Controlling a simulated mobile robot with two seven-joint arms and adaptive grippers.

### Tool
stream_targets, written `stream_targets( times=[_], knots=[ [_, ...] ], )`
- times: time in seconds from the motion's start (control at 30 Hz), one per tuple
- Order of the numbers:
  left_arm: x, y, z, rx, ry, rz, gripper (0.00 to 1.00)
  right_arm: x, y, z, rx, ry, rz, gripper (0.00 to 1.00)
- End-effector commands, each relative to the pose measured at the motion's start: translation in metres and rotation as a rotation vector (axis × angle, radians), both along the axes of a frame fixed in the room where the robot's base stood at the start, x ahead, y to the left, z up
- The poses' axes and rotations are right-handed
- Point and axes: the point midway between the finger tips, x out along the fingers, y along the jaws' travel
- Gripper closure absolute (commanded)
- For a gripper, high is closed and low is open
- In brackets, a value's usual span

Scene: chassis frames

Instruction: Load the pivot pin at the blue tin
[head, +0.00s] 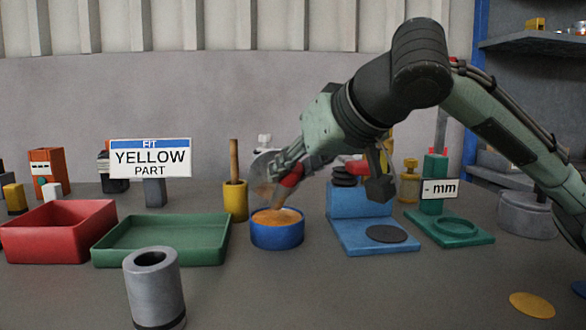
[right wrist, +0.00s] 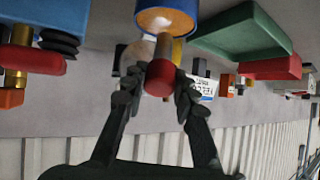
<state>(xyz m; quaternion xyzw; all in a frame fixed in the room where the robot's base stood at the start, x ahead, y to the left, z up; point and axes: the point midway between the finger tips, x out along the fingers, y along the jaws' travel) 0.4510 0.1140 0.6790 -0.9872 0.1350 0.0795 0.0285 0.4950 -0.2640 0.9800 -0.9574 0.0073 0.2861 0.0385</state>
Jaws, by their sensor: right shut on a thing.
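The blue tin (head: 277,236) stands on the table at the middle of the head view, filled with an orange-brown substance (head: 277,216). It also shows in the right wrist view (right wrist: 190,7), which looks upside down. My right gripper (head: 283,180) is above the tin, shut on the pivot pin (head: 292,174). In the right wrist view the pin's red end (right wrist: 160,78) sits between the fingertips (right wrist: 158,92), and its brass-coloured shaft points toward the tin. I cannot tell whether the pin's tip touches the substance. My left gripper is not in view.
A yellow pot (head: 235,203) with a wooden stick stands behind left of the tin. A green tray (head: 165,255) and red tray (head: 60,250) are left. A blue stand (head: 360,205) is close right. A grey cylinder (head: 154,288) stands in front; the front middle is clear.

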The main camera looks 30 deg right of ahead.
Motion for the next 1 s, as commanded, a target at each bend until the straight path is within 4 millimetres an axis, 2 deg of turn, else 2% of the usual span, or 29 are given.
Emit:
stream_targets(
  times=[1.0],
  knots=[
    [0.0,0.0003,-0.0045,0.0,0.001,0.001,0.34,0.0,0.0,-0.0065,0.0,-0.001,0.0,1.0]
  ],
)
